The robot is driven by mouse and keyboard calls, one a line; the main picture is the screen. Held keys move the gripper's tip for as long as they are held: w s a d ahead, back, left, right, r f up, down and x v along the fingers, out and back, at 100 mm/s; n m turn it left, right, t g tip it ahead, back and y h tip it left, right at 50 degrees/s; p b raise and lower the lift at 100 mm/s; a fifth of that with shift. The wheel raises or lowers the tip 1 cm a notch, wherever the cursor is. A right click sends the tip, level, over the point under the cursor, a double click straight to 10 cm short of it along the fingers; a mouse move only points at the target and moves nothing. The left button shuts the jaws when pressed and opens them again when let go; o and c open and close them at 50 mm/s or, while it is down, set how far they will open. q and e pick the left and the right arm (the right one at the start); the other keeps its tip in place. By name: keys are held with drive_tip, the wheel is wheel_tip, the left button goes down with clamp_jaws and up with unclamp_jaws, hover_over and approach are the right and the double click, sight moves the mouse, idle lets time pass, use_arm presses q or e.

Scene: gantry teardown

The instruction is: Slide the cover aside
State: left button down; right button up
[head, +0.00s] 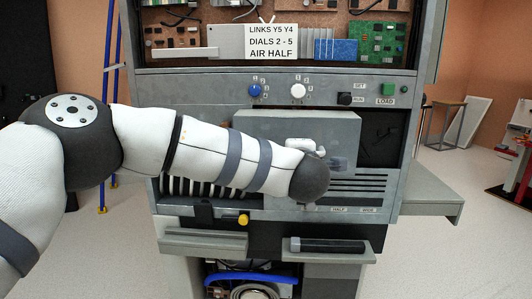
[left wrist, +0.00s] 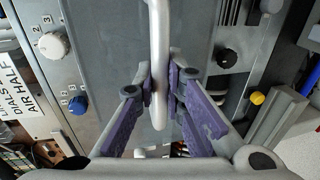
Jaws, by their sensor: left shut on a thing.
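The cover (head: 300,125) is a plain grey box-like panel on the front of the machine, below the dials in the head view. In the left wrist view the grey cover (left wrist: 105,45) fills the middle, with a pale bar handle (left wrist: 157,30) on it. My left gripper (left wrist: 160,88) has its purple-padded fingers closed on both sides of this handle. In the head view my left arm reaches across the cover and its wrist hides the fingers and handle. A dark opening (head: 383,143) shows to the right of the cover. My right gripper is in neither view.
Above the cover are a blue dial (head: 254,90), a white dial (head: 298,91), a black knob (head: 345,98) and a green button (head: 388,89). A sign (head: 271,41) hangs above. A yellow knob (head: 243,219) sticks out below. A grey side shelf (head: 432,200) juts right.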

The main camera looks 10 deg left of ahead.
use_arm(q)
drive_tip(key=shift+w+d+r, duration=0.1)
drive_tip(key=shift+w+d, duration=0.1)
drive_tip(key=shift+d, duration=1)
drive_tip(key=c, duration=1.7)
unclamp_jaws()
drive_tip(key=shift+w, duration=0.1)
drive_tip(key=shift+o, duration=0.2)
